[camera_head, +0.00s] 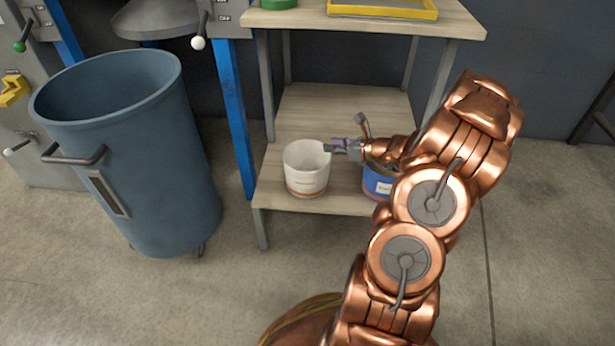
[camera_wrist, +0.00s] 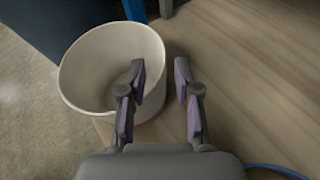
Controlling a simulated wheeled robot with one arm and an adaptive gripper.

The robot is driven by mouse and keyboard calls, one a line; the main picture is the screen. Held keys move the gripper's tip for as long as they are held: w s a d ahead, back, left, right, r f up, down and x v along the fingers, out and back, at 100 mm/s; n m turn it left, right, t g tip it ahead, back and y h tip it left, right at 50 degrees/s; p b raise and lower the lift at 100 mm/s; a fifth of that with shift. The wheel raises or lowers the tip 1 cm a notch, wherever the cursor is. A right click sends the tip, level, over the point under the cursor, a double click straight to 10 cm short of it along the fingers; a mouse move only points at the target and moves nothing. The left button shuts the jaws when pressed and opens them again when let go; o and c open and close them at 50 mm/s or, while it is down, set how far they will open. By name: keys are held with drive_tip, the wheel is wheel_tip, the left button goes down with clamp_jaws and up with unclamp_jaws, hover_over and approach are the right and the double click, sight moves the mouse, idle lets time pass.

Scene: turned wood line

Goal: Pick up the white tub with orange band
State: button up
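The white tub with an orange band (camera_head: 306,172) stands upright on the lower wooden shelf, near its front left part. It is open-topped and looks empty; its orange band shows low on the side. My gripper (camera_head: 330,148) is at the tub's upper right rim. In the wrist view the tub (camera_wrist: 85,65) fills the upper left. My gripper (camera_wrist: 160,85) is open there, with the left finger over the tub's mouth and the right finger outside it. The right part of the rim shows between the fingers. I cannot tell whether either finger touches it.
A blue tub (camera_head: 377,184) stands right of the white one, partly hidden by my arm. A large blue bin (camera_head: 150,170) stands on the floor at left. The table top (camera_head: 300,18) above holds a yellow tray (camera_head: 383,12). The shelf (camera_head: 310,110) behind the tub is clear.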

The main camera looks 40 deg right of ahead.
drive_tip(key=b+x, duration=0.1)
drive_tip(key=x, duration=0.1)
drive_tip(key=b+x, duration=0.1)
drive_tip(key=x, duration=0.1)
drive_tip(key=shift+d+f, duration=0.1)
drive_tip(key=shift+f, duration=0.3)
drive_tip(key=shift+w, duration=0.25)
clamp_jaws()
